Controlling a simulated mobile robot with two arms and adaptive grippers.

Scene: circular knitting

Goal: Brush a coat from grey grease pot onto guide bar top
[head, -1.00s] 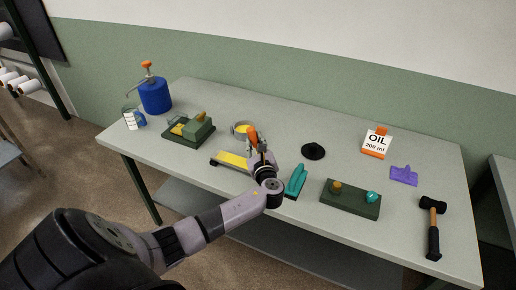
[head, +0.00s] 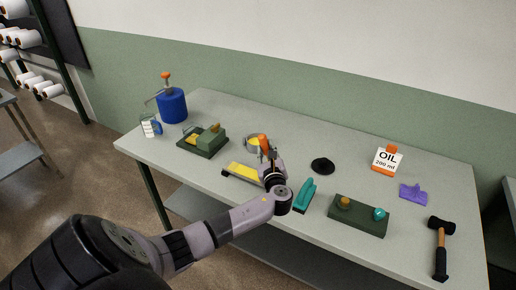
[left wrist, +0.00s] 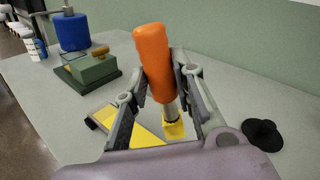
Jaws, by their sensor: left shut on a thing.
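My left gripper (head: 268,158) is shut on a brush with an orange handle (left wrist: 153,60). The brush points down, slightly tilted, and its yellow bristle end (left wrist: 173,128) is low near the right end of the guide bar. I cannot tell whether it touches. The guide bar (head: 243,172) is a dark bar with a yellow top, lying on the table left of the gripper; it also shows in the left wrist view (left wrist: 138,133), partly behind a finger. The grey grease pot (head: 250,140), with yellow inside, stands just behind the gripper, partly covered. My right gripper is out of view.

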